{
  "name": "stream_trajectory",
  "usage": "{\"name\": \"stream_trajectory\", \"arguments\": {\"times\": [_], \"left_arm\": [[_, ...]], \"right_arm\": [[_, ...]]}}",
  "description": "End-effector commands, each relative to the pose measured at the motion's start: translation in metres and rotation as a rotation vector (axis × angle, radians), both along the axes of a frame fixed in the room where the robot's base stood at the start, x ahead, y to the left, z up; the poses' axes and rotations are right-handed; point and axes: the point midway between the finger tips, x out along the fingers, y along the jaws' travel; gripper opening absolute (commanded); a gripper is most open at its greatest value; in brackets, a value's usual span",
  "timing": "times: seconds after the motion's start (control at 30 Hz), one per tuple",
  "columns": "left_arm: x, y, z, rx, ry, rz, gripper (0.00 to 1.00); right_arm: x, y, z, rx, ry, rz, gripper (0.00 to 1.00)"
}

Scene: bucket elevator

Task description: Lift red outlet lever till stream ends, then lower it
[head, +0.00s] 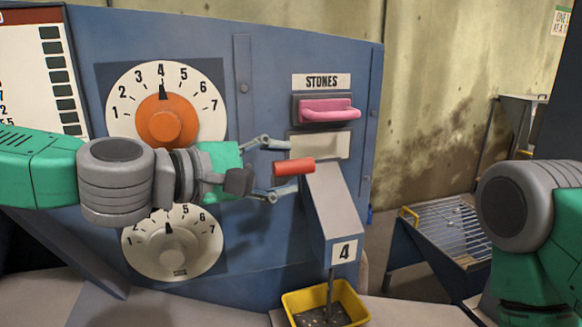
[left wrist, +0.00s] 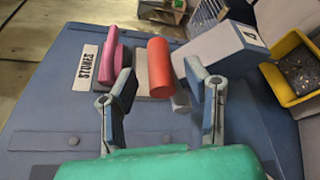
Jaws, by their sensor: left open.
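The red outlet lever (head: 294,167) sticks out at the top of the grey outlet chute (head: 333,205), which is marked 4. My left gripper (head: 281,169) is open, with its fingers above and below the red lever's end in the head view. In the left wrist view the red lever (left wrist: 159,66) stands between the two open fingers (left wrist: 164,88), with gaps on both sides. A thin dark stream (head: 330,285) falls from the chute into the yellow bin (head: 362,312), which holds dark stones. My right gripper is not in view; only part of my right arm shows.
A pink handle (head: 328,111) sits under the STONES label (head: 321,81), above the lever. An orange dial (head: 167,121) and a white dial (head: 173,244) are on the blue panel at left. A wire-grid tray (head: 450,228) stands at right.

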Motion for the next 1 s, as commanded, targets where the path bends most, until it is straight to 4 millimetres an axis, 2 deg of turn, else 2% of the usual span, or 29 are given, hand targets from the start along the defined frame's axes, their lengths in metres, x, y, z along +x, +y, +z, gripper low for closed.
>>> {"name": "stream_trajectory", "arguments": {"times": [0.2, 0.43, 0.57, 0.87, 0.93, 1.0], "left_arm": [[-0.028, 0.040, 0.009, -0.002, -0.001, 0.005, 0.42], [-0.048, 0.068, 0.014, -0.001, 0.001, 0.005, 0.42], [-0.053, 0.074, 0.014, -0.001, 0.003, 0.002, 0.42], [-0.054, 0.074, 0.014, 0.000, 0.004, 0.001, 0.42], [-0.054, 0.073, 0.010, 0.008, 0.007, 0.001, 0.42], [-0.054, 0.071, -0.004, 0.034, 0.019, -0.004, 0.42]], "right_arm": [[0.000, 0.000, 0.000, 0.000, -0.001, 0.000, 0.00], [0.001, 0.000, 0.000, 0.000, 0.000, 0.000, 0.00], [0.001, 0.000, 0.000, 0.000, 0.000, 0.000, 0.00], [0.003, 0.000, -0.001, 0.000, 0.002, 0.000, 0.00], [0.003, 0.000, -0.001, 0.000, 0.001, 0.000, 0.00], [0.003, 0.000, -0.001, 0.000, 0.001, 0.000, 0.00]]}}
